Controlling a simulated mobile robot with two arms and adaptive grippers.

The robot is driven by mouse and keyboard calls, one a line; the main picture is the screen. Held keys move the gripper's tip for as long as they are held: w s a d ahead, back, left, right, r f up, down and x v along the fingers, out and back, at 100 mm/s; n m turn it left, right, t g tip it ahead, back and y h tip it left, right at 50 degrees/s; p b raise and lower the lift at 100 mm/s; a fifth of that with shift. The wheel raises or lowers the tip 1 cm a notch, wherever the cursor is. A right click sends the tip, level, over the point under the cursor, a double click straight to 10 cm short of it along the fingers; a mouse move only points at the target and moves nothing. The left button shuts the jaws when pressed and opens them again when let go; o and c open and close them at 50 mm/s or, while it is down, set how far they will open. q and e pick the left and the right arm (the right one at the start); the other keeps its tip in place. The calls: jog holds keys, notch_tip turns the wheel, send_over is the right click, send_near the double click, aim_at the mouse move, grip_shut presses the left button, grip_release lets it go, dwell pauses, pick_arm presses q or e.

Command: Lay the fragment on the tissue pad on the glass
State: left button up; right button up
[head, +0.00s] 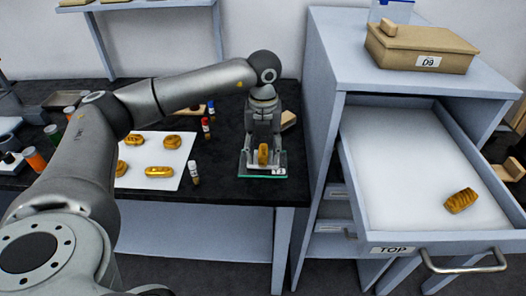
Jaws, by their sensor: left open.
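A small gilt fragment (263,155) shows at the tips of my left gripper (262,148), over the glass plate (246,173). The glass has a green-tinted edge and a small label at its front. A pale tissue pad seems to lie under the fragment, mostly hidden by the gripper. My left gripper points down over the glass from behind and is open around the fragment. I cannot tell whether the fragment rests fully on the pad. My right gripper is not in view.
A white sheet (183,181) with several gilt pieces lies left of the glass, beside small capped vials (194,174). At right, an open drawer (390,190) holds another gilt piece (460,201). A tan box (420,50) labelled D9 stands on the cabinet.

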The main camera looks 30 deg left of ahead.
aim_at(263, 154)
pick_arm(q)
notch_tip(263, 154, up, 12)
jog(key=shift+f+b, duration=0.2)
jog(key=shift+b, duration=0.25)
dwell(1.2)
